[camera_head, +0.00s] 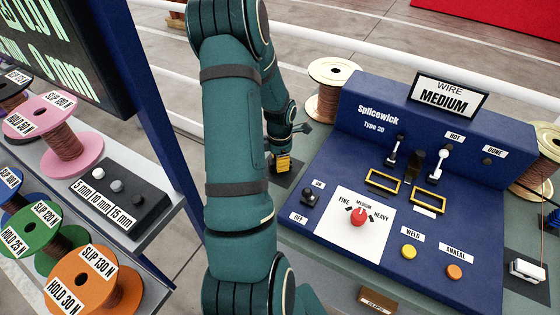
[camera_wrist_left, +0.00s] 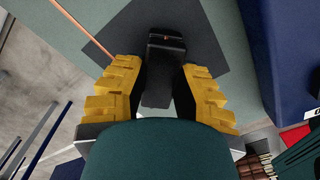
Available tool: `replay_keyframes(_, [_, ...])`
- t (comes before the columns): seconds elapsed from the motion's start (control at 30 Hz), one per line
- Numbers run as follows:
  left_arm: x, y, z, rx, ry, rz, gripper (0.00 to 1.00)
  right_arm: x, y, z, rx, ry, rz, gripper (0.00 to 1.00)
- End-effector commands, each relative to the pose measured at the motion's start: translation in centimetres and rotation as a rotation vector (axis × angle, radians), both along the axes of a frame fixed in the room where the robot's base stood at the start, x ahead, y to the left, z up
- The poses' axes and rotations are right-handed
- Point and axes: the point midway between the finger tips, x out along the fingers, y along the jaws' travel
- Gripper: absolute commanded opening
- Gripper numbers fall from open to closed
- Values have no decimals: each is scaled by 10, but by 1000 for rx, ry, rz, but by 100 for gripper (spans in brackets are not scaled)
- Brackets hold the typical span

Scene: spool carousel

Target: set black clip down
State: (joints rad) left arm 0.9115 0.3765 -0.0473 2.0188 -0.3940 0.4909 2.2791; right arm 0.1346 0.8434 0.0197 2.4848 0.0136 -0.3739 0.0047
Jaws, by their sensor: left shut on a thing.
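My left gripper (camera_head: 283,163) is low over a dark square pad (camera_head: 291,181) at the left of the blue machine. In the left wrist view its yellow-padded fingers (camera_wrist_left: 163,72) are on both sides of the black clip (camera_wrist_left: 166,44), shut on it. The clip is above or on the dark pad (camera_wrist_left: 210,42); I cannot tell whether it touches. In the head view the clip is hard to make out behind the gripper. My right gripper is not in view.
The blue splicing machine (camera_head: 450,215) stands right of the gripper. A copper wire (camera_wrist_left: 82,28) runs close to the clip. A wire spool (camera_head: 328,98) stands behind. A white clip (camera_head: 527,270) is at the right. A rack with coloured spools (camera_head: 92,285) is at left.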

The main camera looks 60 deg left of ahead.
Motion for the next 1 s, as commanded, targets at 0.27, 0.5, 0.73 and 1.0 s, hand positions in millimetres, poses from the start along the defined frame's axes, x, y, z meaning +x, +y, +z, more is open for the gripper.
replay_keyframes(0.27, [0,0,-2,1,-1,-1,0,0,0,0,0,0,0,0])
replay_keyframes(0.5, [0,0,-5,1,-1,0,52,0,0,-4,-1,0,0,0])
replay_keyframes(0.73, [0,0,-5,1,-1,-1,52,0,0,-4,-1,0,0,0])
replay_keyframes(1.0, [1,1,14,5,-3,-1,52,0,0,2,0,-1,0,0])
